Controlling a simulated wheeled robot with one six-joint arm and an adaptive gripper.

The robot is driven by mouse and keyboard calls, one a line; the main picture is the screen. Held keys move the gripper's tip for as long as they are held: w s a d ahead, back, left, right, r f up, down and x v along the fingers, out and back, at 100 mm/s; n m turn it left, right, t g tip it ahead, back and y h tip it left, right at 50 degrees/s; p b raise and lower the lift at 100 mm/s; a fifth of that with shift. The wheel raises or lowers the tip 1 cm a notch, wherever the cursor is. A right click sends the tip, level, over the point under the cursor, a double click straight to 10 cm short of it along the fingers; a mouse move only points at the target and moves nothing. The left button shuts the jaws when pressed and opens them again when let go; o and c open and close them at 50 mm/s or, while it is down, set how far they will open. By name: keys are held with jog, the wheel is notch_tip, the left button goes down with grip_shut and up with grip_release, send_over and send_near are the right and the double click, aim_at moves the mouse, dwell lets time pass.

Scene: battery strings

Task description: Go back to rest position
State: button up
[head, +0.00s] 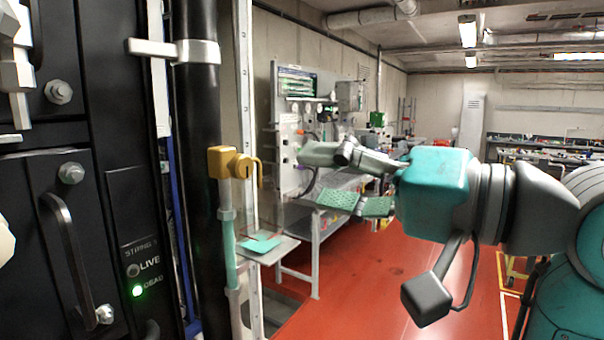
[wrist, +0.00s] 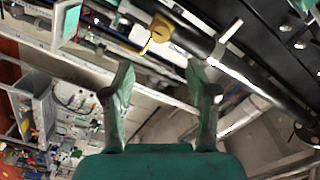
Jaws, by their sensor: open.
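My gripper (head: 330,178) is in the middle of the head view, at the end of my teal arm. Its two fingers are spread apart with nothing between them. The wrist view also shows the gripper (wrist: 160,95) with its fingers apart and empty. In the head view it is to the right of the black battery cabinet (head: 100,190) and apart from it. A yellow fitting (head: 228,163) is on the pole to the left of the gripper, and it also shows in the wrist view (wrist: 158,33).
The cabinet has a handle (head: 68,255) and a lit green lamp (head: 138,291). A small shelf (head: 275,247) juts out by the pole. A grey bench (head: 318,225) stands behind the gripper. The red floor (head: 385,290) is open in the middle.

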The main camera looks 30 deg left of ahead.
jog(key=shift+d, duration=0.25)
jog(key=shift+f, duration=0.1)
